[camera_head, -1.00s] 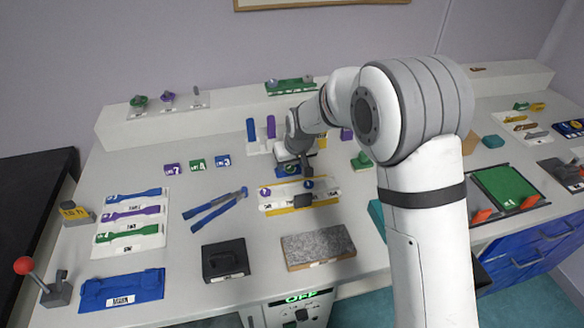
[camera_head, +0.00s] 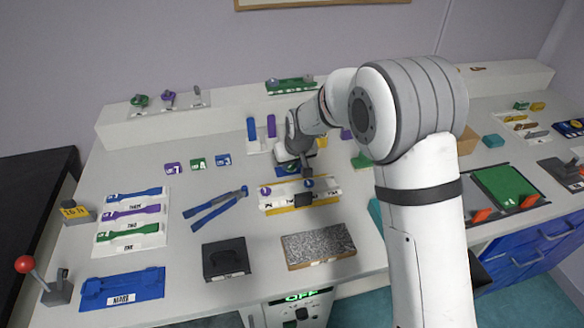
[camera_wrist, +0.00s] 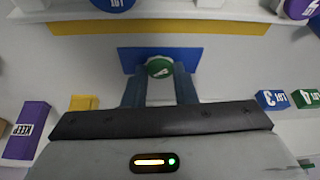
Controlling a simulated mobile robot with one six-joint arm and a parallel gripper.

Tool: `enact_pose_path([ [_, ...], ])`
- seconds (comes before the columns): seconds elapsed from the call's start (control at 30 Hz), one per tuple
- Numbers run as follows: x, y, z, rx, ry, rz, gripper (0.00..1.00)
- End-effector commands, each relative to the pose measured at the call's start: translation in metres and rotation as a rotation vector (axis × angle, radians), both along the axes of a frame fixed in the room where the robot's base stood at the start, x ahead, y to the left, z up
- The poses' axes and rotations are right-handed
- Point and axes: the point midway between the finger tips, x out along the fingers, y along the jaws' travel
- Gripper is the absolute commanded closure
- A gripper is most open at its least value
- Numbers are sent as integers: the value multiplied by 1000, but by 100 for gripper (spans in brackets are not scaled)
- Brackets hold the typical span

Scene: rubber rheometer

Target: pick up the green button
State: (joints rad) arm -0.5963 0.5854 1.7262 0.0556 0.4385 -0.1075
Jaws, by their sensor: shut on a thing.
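The green button (camera_wrist: 159,68) shows in the wrist view between the two fingertips of my gripper (camera_wrist: 159,80). The fingers are shut on its sides. A blue plate (camera_wrist: 190,56) lies behind the button; I cannot tell from this view whether the button touches it. In the head view my gripper (camera_head: 293,162) is over the bench, just behind the white strip with yellow edges (camera_head: 325,190). The button cannot be made out there, as my wrist hides it.
Blue-handled tongs (camera_head: 215,210) lie left of my gripper. Small blocks (camera_head: 197,163) marked with numbers stand behind them. A black box (camera_head: 225,260) and a grey speckled slab (camera_head: 318,247) lie near the front. A purple block (camera_wrist: 25,125) shows at left in the wrist view.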

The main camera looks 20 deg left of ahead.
Motion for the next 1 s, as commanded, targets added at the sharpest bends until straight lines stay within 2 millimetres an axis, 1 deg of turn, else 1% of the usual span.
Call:
enact_pose_path([
  [0.13,0,0,1,1,-1,0,96],
  [0.27,1,0,14,2,-2,0,96],
  [0.5,1,0,63,3,-4,-1,96],
  [0.6,1,0,80,1,-3,-1,96],
  [0.7,1,0,92,2,-1,-1,96],
  [0.8,0,-1,99,1,-1,-1,96],
  [1.0,0,-1,100,0,1,-1,96],
])
